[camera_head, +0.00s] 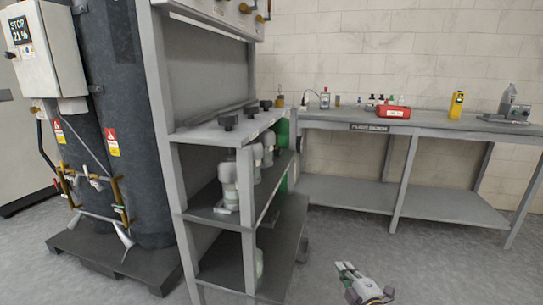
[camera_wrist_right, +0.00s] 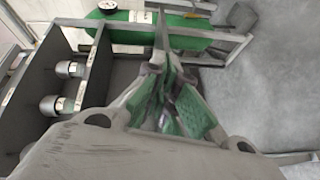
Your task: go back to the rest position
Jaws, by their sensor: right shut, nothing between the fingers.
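My right gripper (camera_head: 346,268) shows at the bottom of the head view, over the grey floor to the right of the shelf rack. It is shut and empty. In the right wrist view my right gripper (camera_wrist_right: 162,75) has its fingers together, with green pads showing. It touches nothing that I can see. My left gripper is not in view.
A grey shelf rack (camera_head: 247,165) with pumps stands left of my right gripper. A long workbench (camera_head: 440,128) with bottles, a red case (camera_head: 393,111) and a yellow meter (camera_head: 456,104) stands behind. A dark tank (camera_head: 125,130) is at left. The right floor is clear.

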